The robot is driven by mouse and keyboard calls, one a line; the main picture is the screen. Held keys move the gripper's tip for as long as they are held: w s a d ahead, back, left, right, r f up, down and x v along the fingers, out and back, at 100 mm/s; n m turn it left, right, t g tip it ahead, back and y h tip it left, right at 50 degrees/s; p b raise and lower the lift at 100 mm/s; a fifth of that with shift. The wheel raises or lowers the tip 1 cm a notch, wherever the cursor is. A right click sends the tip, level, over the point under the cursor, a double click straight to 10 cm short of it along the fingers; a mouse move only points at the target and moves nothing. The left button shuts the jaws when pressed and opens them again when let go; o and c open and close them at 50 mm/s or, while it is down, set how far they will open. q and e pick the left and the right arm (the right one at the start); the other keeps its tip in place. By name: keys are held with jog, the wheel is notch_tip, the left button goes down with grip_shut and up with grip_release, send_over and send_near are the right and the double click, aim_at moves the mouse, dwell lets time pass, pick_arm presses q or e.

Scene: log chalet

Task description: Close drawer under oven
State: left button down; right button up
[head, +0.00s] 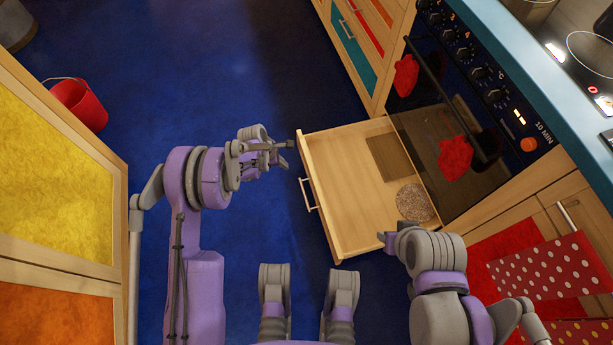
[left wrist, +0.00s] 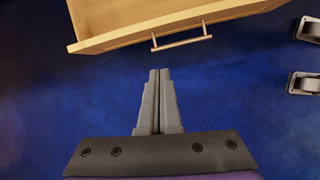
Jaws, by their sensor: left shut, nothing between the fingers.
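The light wooden drawer (head: 345,170) under the oven (head: 450,130) stands pulled well out over the blue floor. Its front panel carries a bar handle (head: 307,195). My left gripper (head: 287,152) is shut and empty, just outside the far end of the drawer front. In the left wrist view the shut fingers (left wrist: 159,75) point at the drawer front (left wrist: 120,32), with a gap below the handle (left wrist: 182,37). My right gripper (head: 388,240) is by the near side of the drawer; its fingers are too unclear to judge.
A brown board (head: 390,158) and a round speckled item (head: 414,202) lie in the drawer. Red mitts (head: 405,76) hang by the oven. Yellow and orange cabinets (head: 60,180) stand at left, with a red bucket (head: 78,103) behind. Blue floor (head: 220,80) beyond is clear.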

pick_arm(q)
jog(key=shift+n, duration=0.9)
jog(key=b+x, duration=0.1)
jog(key=x, duration=0.4)
jog(key=b+x, duration=0.2)
jog(key=x, duration=0.4)
jog(key=b+x, duration=0.1)
jog(key=x, duration=0.5)
jog(key=shift+w+d, duration=0.1)
jog(key=shift+d, duration=0.35)
jog(key=shift+w+d+b, duration=0.25)
jog(key=shift+d+b, duration=0.05)
jog(key=shift+d, duration=0.45)
pick_arm(e)
jog(key=x, duration=0.5)
jog(key=shift+s+d+f, duration=0.1)
jog(key=shift+s+d, duration=0.1)
jog(key=shift+d, duration=0.05)
